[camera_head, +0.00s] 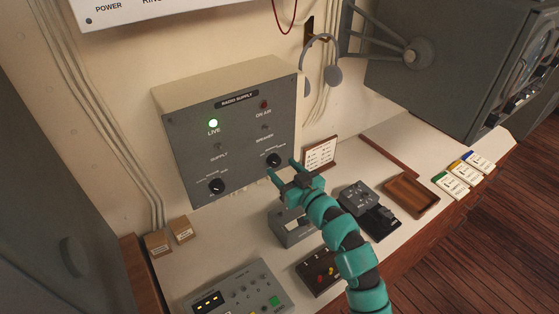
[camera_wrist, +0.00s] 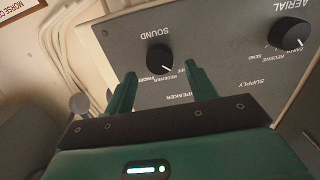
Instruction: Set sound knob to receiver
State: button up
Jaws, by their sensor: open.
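The sound knob (camera_head: 274,160) is a round black knob at the lower right of the grey radio supply panel. In the wrist view, which shows the panel upside down, the sound knob (camera_wrist: 159,59) has a white pointer line toward the picture's lower right. Small lettering, partly reading receiver and finder, lies beside it; the exact setting is hard to read. My gripper (camera_head: 281,168) is open in front of the knob. In the wrist view its two green fingers (camera_wrist: 160,76) stand to either side and slightly below the knob, with visible gaps. Contact is not visible.
The aerial knob (camera_head: 217,186) is at the panel's lower left. A green live lamp (camera_head: 213,123) is lit. A grey box (camera_head: 290,228) and a black device (camera_head: 369,210) stand on the counter near my arm. A headset (camera_head: 322,62) hangs on the wall.

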aim_at(274, 161)
jog(key=shift+p+x, duration=0.35)
jog(key=shift+x, duration=1)
jog(key=shift+c, duration=0.5)
jog(key=c, duration=0.9)
